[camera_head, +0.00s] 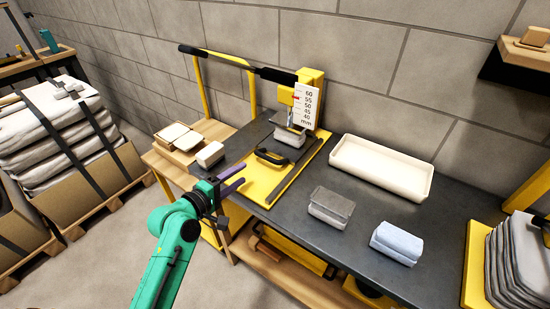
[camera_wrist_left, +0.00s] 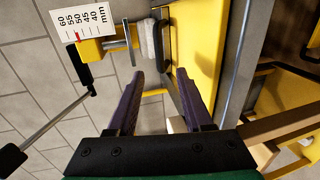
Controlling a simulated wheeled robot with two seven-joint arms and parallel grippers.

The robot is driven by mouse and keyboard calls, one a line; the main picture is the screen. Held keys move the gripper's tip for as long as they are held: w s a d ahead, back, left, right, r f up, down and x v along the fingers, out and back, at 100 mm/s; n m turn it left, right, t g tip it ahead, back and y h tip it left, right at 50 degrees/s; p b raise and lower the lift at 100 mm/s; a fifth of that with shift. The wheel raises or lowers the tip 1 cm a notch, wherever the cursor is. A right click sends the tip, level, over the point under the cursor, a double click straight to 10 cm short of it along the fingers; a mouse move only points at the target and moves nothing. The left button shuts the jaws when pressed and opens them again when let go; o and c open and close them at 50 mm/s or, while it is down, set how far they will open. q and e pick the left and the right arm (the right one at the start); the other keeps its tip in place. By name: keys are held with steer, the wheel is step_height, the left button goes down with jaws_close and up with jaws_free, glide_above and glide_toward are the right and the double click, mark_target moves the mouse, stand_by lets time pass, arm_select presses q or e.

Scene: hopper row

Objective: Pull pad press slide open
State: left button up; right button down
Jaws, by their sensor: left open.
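The pad press (camera_head: 311,78) stands against the wall, with a white scale (camera_head: 306,105) marked in mm and a red pointer near 55. Its yellow slide plate (camera_head: 262,190) carries a black handle (camera_head: 271,157), which also shows in the left wrist view (camera_wrist_left: 164,48). A grey-topped pad (camera_head: 291,137) sits under the press head, partly hidden. My left gripper (camera_head: 243,174) is open and empty, its purple fingers in front of and left of the handle. In the left wrist view the fingers (camera_wrist_left: 160,74) point toward the handle and appear short of it. My right gripper is not in view.
A long black lever (camera_head: 235,63) reaches left from the press head. A cream tray (camera_head: 381,167), a grey pad block (camera_head: 331,206) and a bluish block (camera_head: 395,242) lie on the dark bench. Cream blocks (camera_head: 180,137) sit on a wooden side shelf at left.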

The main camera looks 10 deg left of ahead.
mark_target(264, 158)
arm_select(q)
steer(key=x, duration=1.2)
steer(key=shift+w, duration=0.35)
steer(key=shift+r, duration=0.1)
jaws_close()
stand_by(0.5)
